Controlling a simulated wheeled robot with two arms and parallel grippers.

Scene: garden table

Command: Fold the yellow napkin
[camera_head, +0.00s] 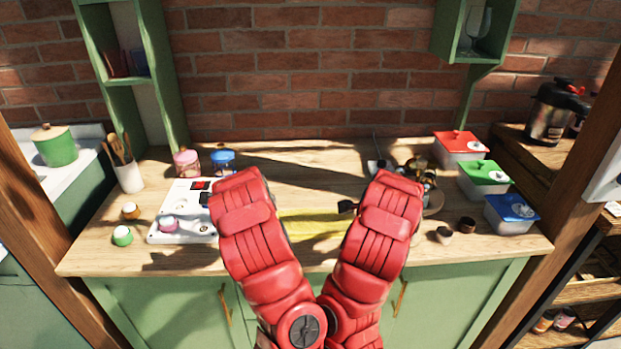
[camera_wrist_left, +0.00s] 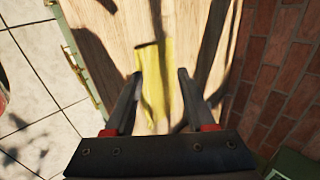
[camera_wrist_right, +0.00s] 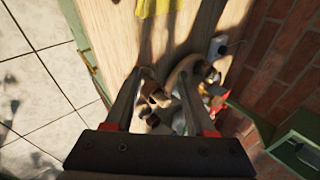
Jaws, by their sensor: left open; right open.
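The yellow napkin (camera_head: 312,223) lies on the wooden counter between my two red arms, partly hidden by them in the head view. In the left wrist view the napkin (camera_wrist_left: 153,85) is a long narrow strip seen between the fingers of my left gripper (camera_wrist_left: 160,74), which is open and empty above it. In the right wrist view only an end of the napkin (camera_wrist_right: 158,7) shows at the top edge. My right gripper (camera_wrist_right: 160,72) is open and empty over the counter beside the napkin, with small brown items seen between its fingers. Both grippers are mostly hidden in the head view.
A white tray (camera_head: 157,237) with small items is left of the napkin. Boxes with red (camera_head: 460,142), green (camera_head: 484,171) and blue (camera_head: 516,206) lids stand at the right. Brown cups (camera_head: 466,225) are near them. A brick wall (camera_head: 300,70) closes off the back.

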